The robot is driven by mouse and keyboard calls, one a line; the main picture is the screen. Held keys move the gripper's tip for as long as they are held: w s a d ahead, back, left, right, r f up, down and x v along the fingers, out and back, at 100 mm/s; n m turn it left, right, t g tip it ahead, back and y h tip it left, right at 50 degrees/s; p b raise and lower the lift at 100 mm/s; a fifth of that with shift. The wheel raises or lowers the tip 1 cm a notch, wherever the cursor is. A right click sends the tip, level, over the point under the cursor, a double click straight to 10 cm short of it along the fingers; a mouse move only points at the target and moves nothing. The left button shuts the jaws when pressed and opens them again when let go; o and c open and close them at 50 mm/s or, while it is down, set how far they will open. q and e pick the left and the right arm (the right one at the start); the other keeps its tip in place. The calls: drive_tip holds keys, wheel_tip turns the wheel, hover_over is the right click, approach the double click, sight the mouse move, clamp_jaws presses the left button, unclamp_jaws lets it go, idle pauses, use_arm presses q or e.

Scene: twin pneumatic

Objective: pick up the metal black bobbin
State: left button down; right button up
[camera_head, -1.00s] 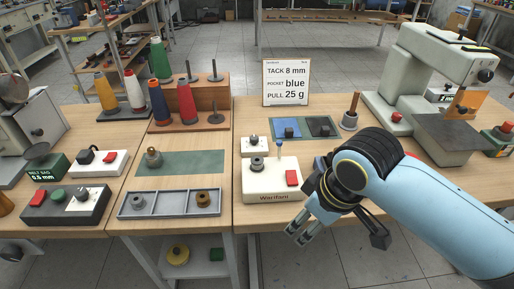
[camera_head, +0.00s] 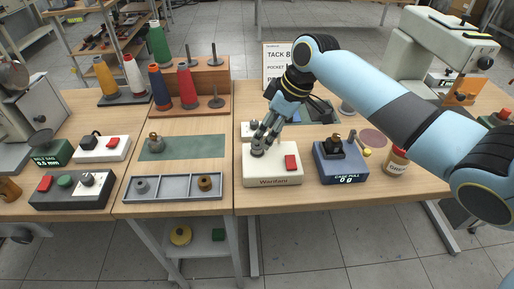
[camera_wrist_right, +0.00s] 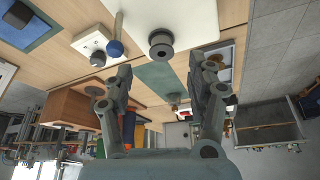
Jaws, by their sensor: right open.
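A dark grey metal bobbin (camera_head: 257,150) sits upright on top of the white Warifani box (camera_head: 272,178), left of its red button. The bobbin also shows in the right wrist view (camera_wrist_right: 160,44), ahead of and between the spread fingers. My right gripper (camera_head: 264,139) is open, just above and beside the bobbin; I cannot tell whether a finger touches it. Its two fingers also show in the wrist view (camera_wrist_right: 163,75) with nothing between them. Another grey bobbin (camera_head: 141,187) and a brown one (camera_head: 205,183) are in the grey tray (camera_head: 173,188). My left gripper is not in view.
A blue CASE PULL scale (camera_head: 340,175) and a jar (camera_head: 395,162) stand right of the white box. Thread cones (camera_head: 187,88) and the wooden stand (camera_head: 215,75) are at the back left. A sign (camera_head: 275,60) is partly hidden behind my arm.

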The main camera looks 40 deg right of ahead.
sight(257, 147)
drive_tip(key=x, duration=0.5)
drive_tip(key=shift+a+f, duration=0.2)
drive_tip(key=c, duration=1)
drive_tip(key=shift+r, duration=0.15)
